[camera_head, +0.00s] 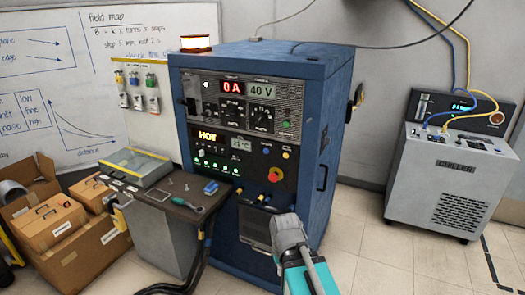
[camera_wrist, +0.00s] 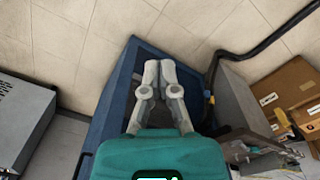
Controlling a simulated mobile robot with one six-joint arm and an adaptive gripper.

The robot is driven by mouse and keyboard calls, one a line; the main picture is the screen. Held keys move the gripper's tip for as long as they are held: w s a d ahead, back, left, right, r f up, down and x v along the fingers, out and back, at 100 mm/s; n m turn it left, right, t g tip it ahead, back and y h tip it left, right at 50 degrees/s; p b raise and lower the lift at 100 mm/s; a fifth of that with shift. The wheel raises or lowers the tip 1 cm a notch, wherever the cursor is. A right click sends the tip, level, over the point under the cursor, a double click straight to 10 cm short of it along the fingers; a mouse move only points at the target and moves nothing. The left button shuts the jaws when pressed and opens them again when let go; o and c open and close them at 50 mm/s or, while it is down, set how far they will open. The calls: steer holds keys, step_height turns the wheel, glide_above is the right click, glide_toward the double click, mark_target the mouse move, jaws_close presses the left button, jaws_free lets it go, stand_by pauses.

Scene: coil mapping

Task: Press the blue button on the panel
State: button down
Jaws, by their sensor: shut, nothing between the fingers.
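A blue cabinet (camera_head: 330,110) stands in the middle of the head view with a dark control panel on its front. A small blue button (camera_head: 267,151) shows on the lower panel, left of a yellow button (camera_head: 285,155) and above a red-and-yellow knob (camera_head: 275,174). My gripper (camera_head: 285,222) is in front of the cabinet, lower in the picture than the button and apart from it in the picture. In the wrist view its grey fingers (camera_wrist: 160,66) are together and empty, over the blue cabinet; the button does not show there.
A side shelf (camera_head: 185,198) with small tools juts out left of the panel. Cardboard boxes (camera_head: 75,235) stand at the left. A grey chiller (camera_head: 450,180) stands at the right, with cables above. Floor between cabinet and chiller is clear.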

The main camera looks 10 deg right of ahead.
mark_target(266, 151)
steer(key=shift+w, duration=0.1)
stand_by(0.3)
steer(key=w+a+r+t+y, duration=0.2)
steer(key=w+a+t, duration=0.15)
steer(key=w, duration=0.85)
steer(key=w+a+r+t+y, duration=0.2)
steer(key=w+t, duration=0.3)
steer(key=w, duration=0.6)
steer(key=w+d+r+m+t, duration=0.1)
steer(key=w+r+t, duration=0.3)
steer(key=w, duration=0.4)
steer(key=w+d+r+m+t+h+b, duration=0.1)
steer(key=w+d+r+m+t, duration=0.1)
steer(key=w+r, duration=0.4)
steer(key=w+m+t, duration=0.1)
steer(key=w+m, duration=0.1)
steer(key=w, duration=0.1)
steer(key=shift+w+d+r+m+t, duration=0.15)
steer(key=shift+w+r+m+t, duration=0.1)
steer(key=shift+m+t, duration=0.1)
steer(key=shift+d, duration=0.1)
steer(key=shift+w+d, duration=0.85)
steer(key=shift+w, duration=0.3)
steer(key=shift+w+d, duration=0.8)
steer(key=shift+w, duration=0.35)
steer(key=shift+w+d, duration=0.85)
steer(key=shift+w, duration=0.3)
